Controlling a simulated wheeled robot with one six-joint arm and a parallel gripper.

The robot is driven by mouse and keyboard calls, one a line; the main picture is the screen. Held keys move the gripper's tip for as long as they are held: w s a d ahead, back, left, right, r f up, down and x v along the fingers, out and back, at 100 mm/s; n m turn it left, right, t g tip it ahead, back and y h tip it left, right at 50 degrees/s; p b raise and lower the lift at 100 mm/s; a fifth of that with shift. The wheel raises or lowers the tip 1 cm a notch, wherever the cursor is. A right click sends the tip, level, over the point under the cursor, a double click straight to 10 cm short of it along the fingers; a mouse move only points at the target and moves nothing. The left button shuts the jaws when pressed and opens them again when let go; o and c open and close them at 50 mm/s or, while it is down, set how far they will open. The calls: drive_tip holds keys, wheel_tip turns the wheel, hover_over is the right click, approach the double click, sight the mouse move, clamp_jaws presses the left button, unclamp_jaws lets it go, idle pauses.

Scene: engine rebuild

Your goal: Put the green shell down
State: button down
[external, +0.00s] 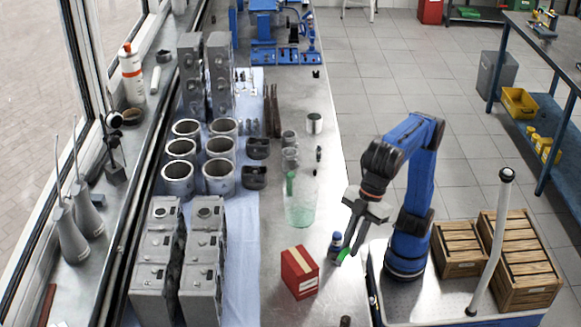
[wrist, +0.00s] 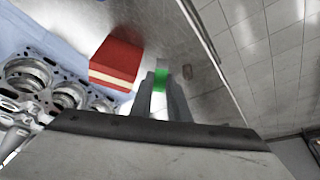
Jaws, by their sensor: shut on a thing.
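The green shell (external: 344,254) is a small bright green piece near the front right edge of the bench. My gripper (external: 347,243) reaches down from the right and is shut on it. In the wrist view the green shell (wrist: 159,74) shows between the two fingertips of my gripper (wrist: 159,82), which partly hide it. I cannot tell whether the shell touches the bench top or is held just above it.
Grey cylinders and engine blocks (external: 207,262) fill the left side.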

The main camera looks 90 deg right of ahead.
drive_tip(key=shift+s+a+f, duration=0.15)
drive_tip(key=shift+s+f, duration=0.1)
drive_tip(key=shift+f, duration=2.25)
drive_tip(key=shift+s+a+f, duration=0.1)
drive_tip(key=shift+s+f, duration=0.2)
drive_tip(key=shift+f, duration=2.2)
drive_tip(key=shift+s+a+f, duration=0.15)
drive_tip(key=shift+s+f, duration=0.1)
drive_tip(key=shift+f, duration=2.25)
drive_tip(key=shift+f, duration=0.1)
drive_tip(key=c, duration=1.7)
unclamp_jaws()
drive_tip(key=v, duration=1.2)
drive_tip(key=shift+w, duration=0.1)
